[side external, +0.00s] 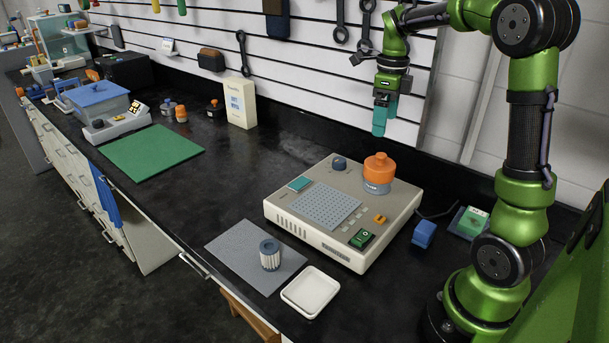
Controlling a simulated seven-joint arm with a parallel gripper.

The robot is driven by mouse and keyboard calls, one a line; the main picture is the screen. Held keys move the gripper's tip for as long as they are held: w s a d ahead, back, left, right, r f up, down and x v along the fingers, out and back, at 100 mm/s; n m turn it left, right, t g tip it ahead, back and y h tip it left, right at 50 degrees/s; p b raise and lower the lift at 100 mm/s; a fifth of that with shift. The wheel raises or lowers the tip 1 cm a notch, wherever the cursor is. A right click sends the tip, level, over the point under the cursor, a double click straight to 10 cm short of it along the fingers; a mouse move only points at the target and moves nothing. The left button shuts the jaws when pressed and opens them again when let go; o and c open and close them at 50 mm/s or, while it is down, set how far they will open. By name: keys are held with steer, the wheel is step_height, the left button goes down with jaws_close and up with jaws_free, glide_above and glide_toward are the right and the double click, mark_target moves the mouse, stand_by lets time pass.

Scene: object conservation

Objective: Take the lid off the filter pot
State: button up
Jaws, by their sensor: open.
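The filter pot (377,188) stands on the right rear part of a beige instrument box, with its orange lid (379,167) seated on top. The pot's lower body looks grey-blue with a pale label band. My gripper (380,128) hangs above the bench, higher in the picture than the lid and clear of it. Its teal fingers point down and are open, with nothing seen between them. A ribbed grey-white filter cartridge with a blue top (270,255) stands upright on a grey mat (228,245) in front of the box.
The beige box (285,213) carries a perforated plate, a dark knob and a green switch. A white square tray (310,291) lies beside the mat. A blue block (424,234) is right of the box. A green mat (152,152) and bare black bench lie left.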

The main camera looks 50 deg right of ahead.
mark_target(382, 154)
step_height(382, 154, down, 6)
steer(key=shift+f, duration=0.25)
steer(key=shift+s+a+f, duration=0.1)
steer(key=shift+s+f, duration=0.05)
steer(key=shift+f, duration=1.15)
steer(key=shift+s+a+f, duration=0.1)
steer(key=shift+s+f, duration=0.05)
steer(key=shift+f, duration=1.15)
steer(key=c, duration=0.9)
